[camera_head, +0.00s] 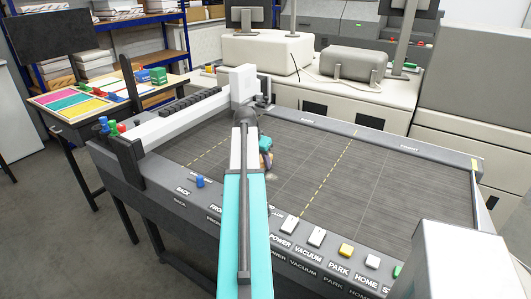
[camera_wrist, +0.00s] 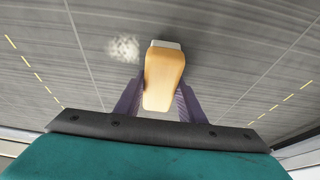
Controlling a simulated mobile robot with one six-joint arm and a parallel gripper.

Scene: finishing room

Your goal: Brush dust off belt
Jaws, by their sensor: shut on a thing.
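My gripper (camera_wrist: 152,105) is shut on the wooden handle of a brush (camera_wrist: 164,78) in the wrist view. The handle is tan, with a pale band at its far end. A pale, speckled dust patch (camera_wrist: 124,47) lies on the grey belt (camera_wrist: 230,40), to the left of the brush's far end. I cannot tell whether the brush touches the belt.
A white gantry beam (camera_head: 180,118) with a carriage head (camera_head: 243,83) spans the belt's left part. The belt's right half is clear. A table with coloured sheets (camera_head: 75,102) stands at left.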

